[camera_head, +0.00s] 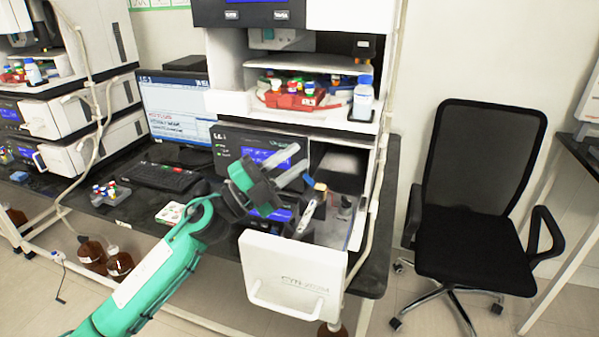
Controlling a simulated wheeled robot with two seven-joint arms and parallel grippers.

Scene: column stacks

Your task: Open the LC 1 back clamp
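The LC 1 stack (228,160) stands on the black bench in the middle, with its label and blue screen showing. Its lower white drawer (293,272) is pulled out toward me, handle at the front. Inside the drawer are a pale, lever-like part (307,214) and a small tan-topped block (320,187) further back. I cannot tell which of them is the back clamp. My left gripper (303,165) is above the drawer's left side, behind its front panel. Its two pale fingers are apart, with nothing seen between them. My arm hides part of the drawer's left side. My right gripper is not in view.
A monitor (172,108) and keyboard (160,176) stand left of the stack. Tubing hangs along the stack's right edge. A black office chair (474,240) stands right, on clear floor.

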